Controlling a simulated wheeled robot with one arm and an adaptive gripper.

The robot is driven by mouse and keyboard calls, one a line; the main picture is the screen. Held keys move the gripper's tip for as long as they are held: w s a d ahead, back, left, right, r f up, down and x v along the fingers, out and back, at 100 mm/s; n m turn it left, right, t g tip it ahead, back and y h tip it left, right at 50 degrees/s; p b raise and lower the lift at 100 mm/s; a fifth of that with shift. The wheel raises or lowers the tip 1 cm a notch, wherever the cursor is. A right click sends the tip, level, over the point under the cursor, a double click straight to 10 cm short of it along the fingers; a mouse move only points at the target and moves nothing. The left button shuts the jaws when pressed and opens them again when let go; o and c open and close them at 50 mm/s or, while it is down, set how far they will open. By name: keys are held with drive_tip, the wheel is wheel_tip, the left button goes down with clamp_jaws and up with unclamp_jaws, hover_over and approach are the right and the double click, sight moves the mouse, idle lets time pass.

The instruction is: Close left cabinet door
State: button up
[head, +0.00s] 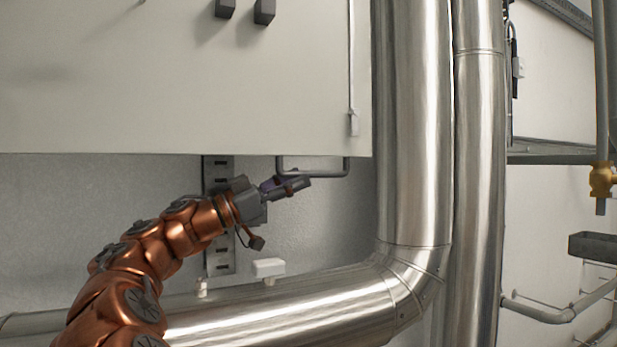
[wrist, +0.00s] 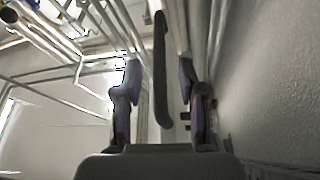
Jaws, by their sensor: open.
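A large pale cabinet panel (head: 180,85) fills the upper left of the head view. I cannot tell from its face whether it is the left door or how far it stands open. A dark U-shaped bar handle (head: 330,176) hangs below the panel's lower right edge. My gripper (head: 297,184) is at the left part of this handle, just below the panel. In the wrist view my gripper (wrist: 159,72) is open, with one finger on each side of a dark curved bar (wrist: 161,100). Contact between the fingers and the bar cannot be made out.
Thick shiny vertical pipes (head: 412,120) stand just right of the panel. A shiny horizontal pipe (head: 290,315) runs below my gripper. A small white block (head: 269,267) sits above that pipe. A brass valve (head: 601,179) is at the far right.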

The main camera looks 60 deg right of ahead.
drive_tip(key=shift+x, duration=1.8)
drive_tip(key=shift+c, duration=0.2)
clamp_jaws()
